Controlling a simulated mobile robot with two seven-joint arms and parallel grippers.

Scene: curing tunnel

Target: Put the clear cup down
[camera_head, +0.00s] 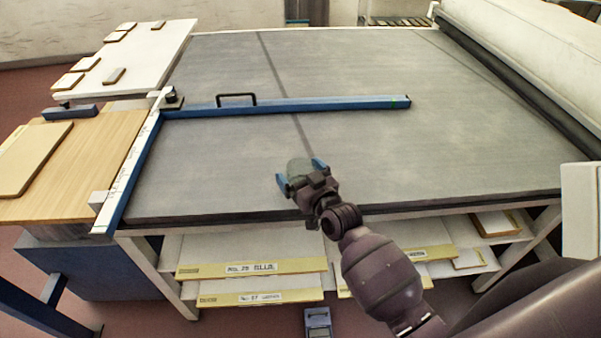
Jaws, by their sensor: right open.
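The clear cup (298,167) is a small, see-through, greyish-green shape near the front edge of the large grey table (430,150). My right gripper (301,174) reaches in from the lower right, with its two blue-tipped fingers open on either side of the cup. The gripper body hides the cup's near, lower part. I cannot tell whether a finger still touches the cup, or see its base meet the table. My left gripper is not in view.
A blue bar (300,104) with a black handle lies across the table behind the cup. A wooden side table (70,170) and a white table (140,55) with small boards stand left. A white roller cover (530,55) borders the right. Grey surface around the cup is clear.

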